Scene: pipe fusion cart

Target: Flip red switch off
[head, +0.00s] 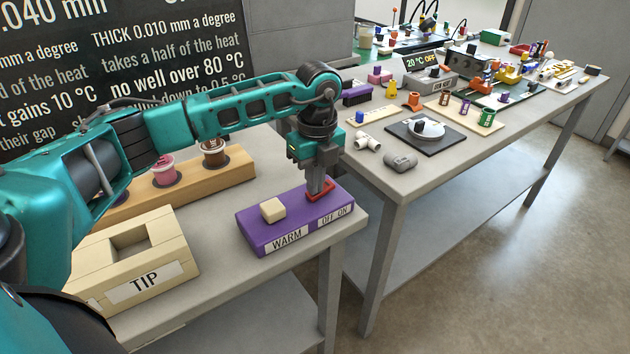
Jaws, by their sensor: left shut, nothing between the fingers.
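A purple box (252,236) sits at the right end of the near table. Its front carries the labels "WARM" and "OFF ON". The red switch (326,193) is on its top at the right, above the "OFF ON" label. My left gripper (319,190) points down with its fingers shut and empty, its tips at the red switch. The fingers cover part of the switch, so I cannot tell which way it is tipped or whether they touch it. A cream block (272,209) is on the box's top at the left. My right gripper is not in view.
A cream box labelled "TIP" (170,250) and a wooden rack (215,179) with cups stand left of the purple box. A second grey table (455,167) at the right holds many small parts and a display reading "20 °C OFF" (423,62). A dark text board is behind.

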